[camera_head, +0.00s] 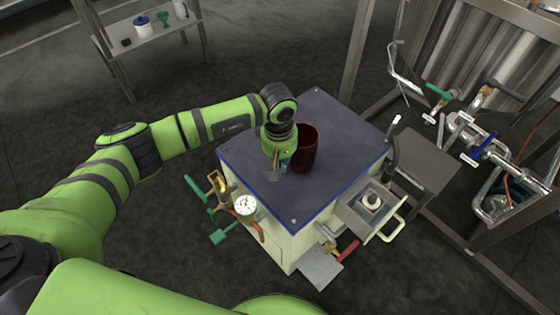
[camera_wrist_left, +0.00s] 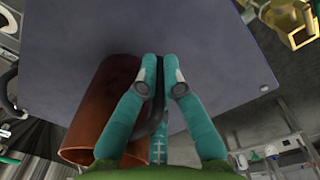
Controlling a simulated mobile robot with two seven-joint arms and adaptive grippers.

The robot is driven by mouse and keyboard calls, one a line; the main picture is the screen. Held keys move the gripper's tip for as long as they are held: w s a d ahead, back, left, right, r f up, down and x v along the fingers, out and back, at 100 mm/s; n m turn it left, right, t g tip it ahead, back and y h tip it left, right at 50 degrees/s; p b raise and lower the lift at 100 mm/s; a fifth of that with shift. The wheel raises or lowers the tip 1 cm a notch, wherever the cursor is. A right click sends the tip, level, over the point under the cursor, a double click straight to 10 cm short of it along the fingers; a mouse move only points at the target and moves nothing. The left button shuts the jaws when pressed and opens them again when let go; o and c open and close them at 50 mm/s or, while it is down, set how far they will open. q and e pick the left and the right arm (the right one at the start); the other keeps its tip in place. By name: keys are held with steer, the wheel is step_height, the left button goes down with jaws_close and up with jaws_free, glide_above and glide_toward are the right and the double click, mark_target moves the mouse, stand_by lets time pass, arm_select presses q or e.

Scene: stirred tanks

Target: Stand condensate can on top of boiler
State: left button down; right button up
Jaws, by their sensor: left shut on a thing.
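The condensate can (camera_head: 304,148) is a dark red, open cylinder. It looks upright over the middle of the boiler's dark top (camera_head: 340,130); I cannot tell whether its base touches. The boiler is a cream box with a blue-edged top plate. My left gripper (camera_head: 279,168) is at the can's left side. In the left wrist view, the can (camera_wrist_left: 103,108) is left of the teal fingers (camera_wrist_left: 163,72), which are close together around its dark handle (camera_wrist_left: 157,112). The can's far side and base are partly hidden. My right gripper is not shown.
The boiler front carries a pressure gauge (camera_head: 245,206), green-handled valves, a red lever (camera_head: 348,250) and a small open drawer-like box (camera_head: 372,203). Pipes and a steel tank stand at right. A shelf with small vessels (camera_head: 143,27) is at back left. The boiler top around the can is clear.

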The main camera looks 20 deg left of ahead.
arm_select(q)
steer(key=shift+f, duration=0.1)
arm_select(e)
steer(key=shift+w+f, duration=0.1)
arm_select(q)
steer(key=c, duration=1.5)
jaws_free()
steer(key=shift+o, duration=0.7)
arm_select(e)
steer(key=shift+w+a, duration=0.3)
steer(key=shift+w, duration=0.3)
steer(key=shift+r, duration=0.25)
arm_select(q)
steer(key=shift+r, duration=0.4)
step_height(320, 180, up, 11)
steer(key=shift+s+a+f, duration=0.1)
steer(key=shift+f, duration=0.1)
steer(key=shift+r, duration=0.4)
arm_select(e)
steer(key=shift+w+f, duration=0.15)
